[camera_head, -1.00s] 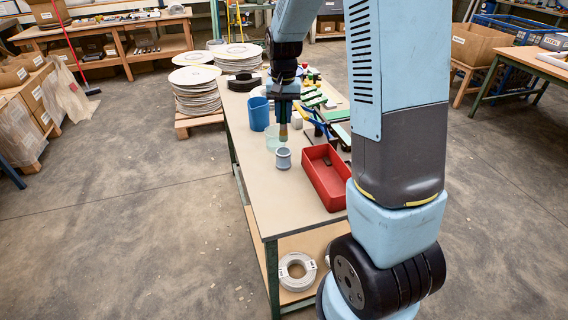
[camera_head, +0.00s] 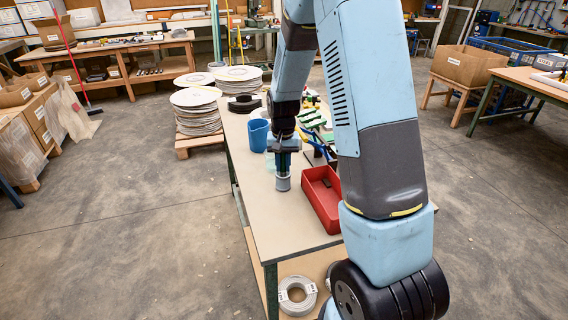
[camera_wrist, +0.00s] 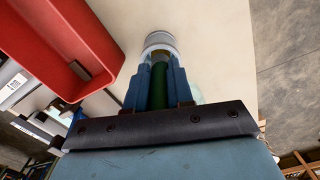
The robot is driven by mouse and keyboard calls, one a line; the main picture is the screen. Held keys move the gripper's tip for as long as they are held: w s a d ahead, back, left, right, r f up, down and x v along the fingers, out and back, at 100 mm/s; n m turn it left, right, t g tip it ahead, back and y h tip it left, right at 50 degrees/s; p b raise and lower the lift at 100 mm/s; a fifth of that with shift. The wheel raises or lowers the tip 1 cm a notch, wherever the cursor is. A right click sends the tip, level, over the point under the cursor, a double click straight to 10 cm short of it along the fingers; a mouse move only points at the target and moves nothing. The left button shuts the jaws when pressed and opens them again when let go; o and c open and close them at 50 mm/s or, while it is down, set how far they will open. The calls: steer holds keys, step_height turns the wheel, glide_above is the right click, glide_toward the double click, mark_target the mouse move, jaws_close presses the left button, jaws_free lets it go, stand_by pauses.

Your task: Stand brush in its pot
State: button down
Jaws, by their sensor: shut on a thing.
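The small grey-blue pot (camera_head: 282,183) stands on the workbench, left of the red tray. It also shows at the top of the wrist view (camera_wrist: 160,41). My gripper (camera_head: 283,166) is directly above the pot, pointing down. In the wrist view its two blue fingers (camera_wrist: 158,76) are shut on the brush (camera_wrist: 158,87), whose green handle shows between them. The brush lies in line with the pot. Its lower end is hidden at the pot's mouth, so I cannot tell how deep it reaches.
The red tray (camera_head: 308,203) is close on the pot's right. A blue container (camera_head: 258,135) stands behind the pot, with a pale translucent cup (camera_head: 270,162) near it. Tools crowd the bench's far right. The bench (camera_head: 268,218) is clear in front.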

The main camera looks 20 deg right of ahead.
steer(key=c, duration=1)
jaws_free()
step_height(320, 180, up, 12)
steer(key=shift+r, duration=0.1)
steer(key=s+r+n+t, duration=0.2)
steer(key=s+r+t, duration=0.1)
steer(key=s+r, duration=0.9)
steer(key=s+r+t, duration=0.1)
steer(key=s+r, duration=0.1)
steer(key=s, duration=0.6)
steer(key=s+r+n+t, duration=0.1)
steer(key=s+r, duration=0.1)
steer(key=s, duration=0.6)
steer(key=shift+d+r+n+t, duration=0.15)
steer(key=shift+r+n+t, duration=0.15)
steer(key=shift+t, duration=0.1)
